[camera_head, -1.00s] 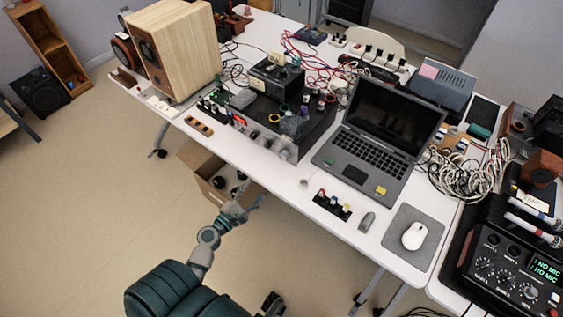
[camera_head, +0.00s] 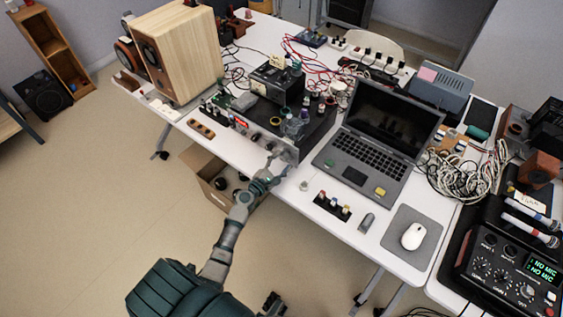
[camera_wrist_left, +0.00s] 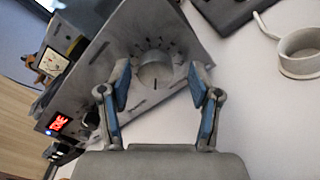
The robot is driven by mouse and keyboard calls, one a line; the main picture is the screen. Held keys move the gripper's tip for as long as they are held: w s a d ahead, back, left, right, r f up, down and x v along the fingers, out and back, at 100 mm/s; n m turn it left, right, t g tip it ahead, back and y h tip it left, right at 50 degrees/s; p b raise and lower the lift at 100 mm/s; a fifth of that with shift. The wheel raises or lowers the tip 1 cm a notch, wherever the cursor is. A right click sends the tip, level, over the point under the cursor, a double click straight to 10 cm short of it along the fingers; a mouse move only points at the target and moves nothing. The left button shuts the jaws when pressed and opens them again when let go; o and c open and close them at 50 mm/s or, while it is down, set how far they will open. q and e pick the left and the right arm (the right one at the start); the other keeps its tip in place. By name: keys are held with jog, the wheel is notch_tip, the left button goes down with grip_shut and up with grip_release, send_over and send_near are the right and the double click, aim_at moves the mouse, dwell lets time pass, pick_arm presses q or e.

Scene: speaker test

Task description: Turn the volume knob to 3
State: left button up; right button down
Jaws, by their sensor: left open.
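The volume knob (camera_wrist_left: 155,70) is a large silver-grey dial on the front panel of a grey amplifier, seen in the left wrist view. Printed scale marks surround it, but I cannot read the numbers. My left gripper (camera_wrist_left: 158,90) is open, with blue-padded fingers on either side of the knob; I cannot tell whether they touch it. In the head view my left gripper (camera_head: 277,172) is at the right end of the amplifier (camera_head: 243,124), at the table's front edge, and hides the knob there. My right gripper is not in view.
A laptop (camera_head: 375,150) stands right of the amplifier, and a wooden speaker (camera_head: 185,50) at the back left. A small cup (camera_wrist_left: 300,52) is near the knob in the wrist view. An open cardboard box (camera_head: 215,190) is below the table edge. Cables clutter the back.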

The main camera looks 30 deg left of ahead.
pick_arm(q)
jog(key=shift+a+f, duration=0.1)
jog(key=shift+a, duration=0.3)
jog(key=shift+a+f, duration=0.15)
jog(key=shift+a, duration=0.1)
jog(key=c, duration=1.1)
jog(key=shift+d, duration=0.35)
jog(key=shift+c, duration=0.2)
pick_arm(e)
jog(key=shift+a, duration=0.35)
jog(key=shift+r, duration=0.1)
